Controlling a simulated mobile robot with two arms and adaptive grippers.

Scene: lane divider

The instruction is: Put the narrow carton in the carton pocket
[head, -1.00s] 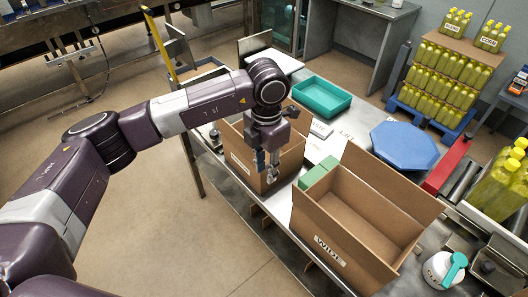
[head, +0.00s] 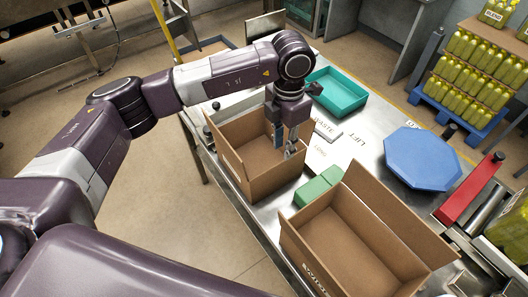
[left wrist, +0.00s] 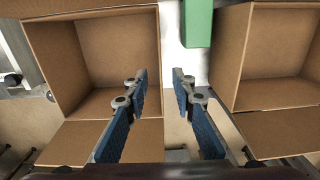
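The smaller open brown carton (head: 240,178), which I take as the narrow carton, stands on the steel table left of the wide carton (head: 325,262). My left gripper (head: 284,147) points down at its right side. In the left wrist view the fingers (left wrist: 160,77) are apart, with the smaller carton's right wall (left wrist: 160,45) showing between them; I cannot tell how far down they reach. Nothing is held. I cannot make out which place is the carton pocket. My right gripper is not in view.
A green block (head: 318,187) lies between the cartons. A teal tray (head: 336,92) and a blue octagonal plate (head: 422,158) are farther back. A red bar (head: 468,190) is at the right. The table between tray and plate is mostly clear.

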